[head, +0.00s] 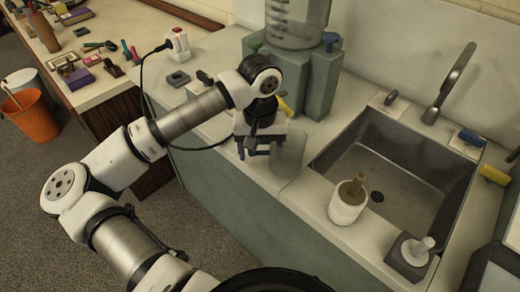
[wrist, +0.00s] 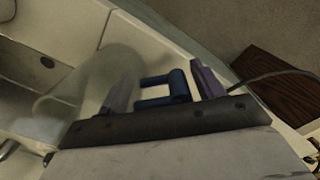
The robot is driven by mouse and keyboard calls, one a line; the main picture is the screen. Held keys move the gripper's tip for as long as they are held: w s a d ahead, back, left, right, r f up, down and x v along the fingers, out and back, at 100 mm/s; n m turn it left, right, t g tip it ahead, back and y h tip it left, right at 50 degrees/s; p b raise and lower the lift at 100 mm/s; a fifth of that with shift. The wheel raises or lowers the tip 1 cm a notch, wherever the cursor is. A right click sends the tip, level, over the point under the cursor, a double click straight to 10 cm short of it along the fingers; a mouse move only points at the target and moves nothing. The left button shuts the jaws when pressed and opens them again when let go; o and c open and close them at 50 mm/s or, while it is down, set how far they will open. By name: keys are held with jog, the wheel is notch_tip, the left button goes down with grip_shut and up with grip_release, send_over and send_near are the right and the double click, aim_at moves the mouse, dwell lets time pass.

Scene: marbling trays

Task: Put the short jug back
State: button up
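A translucent grey jug (head: 289,156) stands on the counter left of the sink, near the front edge. It also shows, see-through and pale, in the wrist view (wrist: 75,98). A blue, loop-like piece (wrist: 178,88), apparently its handle, lies between my fingertips. My gripper (head: 258,148) is low, just left of the jug. In the wrist view my gripper (wrist: 163,90) has its fingers well apart, one on each side of the blue piece, with a gap visible inside. Whether a finger touches it, I cannot tell. My wrist hides part of the area in the head view.
The sink (head: 395,185) is to the right. A white pot (head: 346,205) with a brown tool and a grey block (head: 409,260) with a white knob stand along its front. A teal stand (head: 317,85) with a clear vessel is behind my gripper. A black cable (head: 143,85) runs at left.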

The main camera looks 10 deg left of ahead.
jog(key=shift+o, duration=0.4)
jog(key=shift+r+p, duration=0.2)
jog(key=shift+p, duration=0.1)
notch_tip(320, 180, up, 12)
jog(key=b, duration=0.3)
